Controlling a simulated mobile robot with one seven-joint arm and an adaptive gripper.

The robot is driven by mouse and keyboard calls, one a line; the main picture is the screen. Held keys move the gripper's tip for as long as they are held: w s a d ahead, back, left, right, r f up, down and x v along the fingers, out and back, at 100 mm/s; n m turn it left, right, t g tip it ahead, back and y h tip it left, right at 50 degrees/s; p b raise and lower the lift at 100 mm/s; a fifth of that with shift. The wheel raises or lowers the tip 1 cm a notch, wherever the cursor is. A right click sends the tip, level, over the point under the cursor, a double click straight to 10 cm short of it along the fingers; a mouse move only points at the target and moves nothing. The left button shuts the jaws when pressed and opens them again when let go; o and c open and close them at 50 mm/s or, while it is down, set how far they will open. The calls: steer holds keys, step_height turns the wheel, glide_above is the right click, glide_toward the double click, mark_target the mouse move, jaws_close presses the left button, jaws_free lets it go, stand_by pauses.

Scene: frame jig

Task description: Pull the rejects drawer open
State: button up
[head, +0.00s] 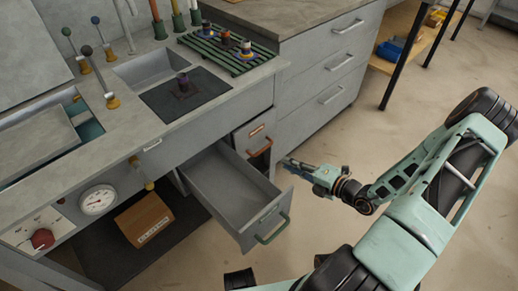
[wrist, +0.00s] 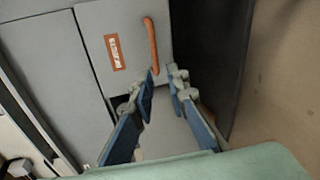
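A grey drawer front (head: 246,131) with an orange-red handle (head: 261,147) and an orange label (head: 256,130) sits flush in the bench cabinet. The label's text is too small to read. In the wrist view, its handle (wrist: 151,45) and label (wrist: 115,52) show clearly. My gripper (head: 286,161) is just right of this handle in the head view. In the wrist view my gripper (wrist: 164,74) is open, with nothing between its blue fingertips. The fingertips are near the handle's lower end there; whether they touch it, I cannot tell.
A second drawer (head: 238,190) with a green handle (head: 273,228) stands pulled out and empty, left of and below my gripper. A cabinet with several closed drawers (head: 330,70) stands to the right. A cardboard box (head: 145,218) lies under the bench.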

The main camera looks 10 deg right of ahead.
mark_target(265, 148)
steer(key=w+a+f+b, duration=0.1)
steer(key=w+a, duration=0.1)
steer(key=w, duration=0.1)
steer(key=w+a+m+t+b, duration=0.1)
steer(key=w+a, duration=0.1)
steer(key=w, duration=0.2)
steer(key=w+a+f+m+b, duration=0.1)
steer(key=w+a, duration=0.1)
steer(key=w, duration=0.1)
steer(key=shift+w+a+f+b, duration=0.3)
steer(key=shift+w+a, duration=0.05)
jaws_close()
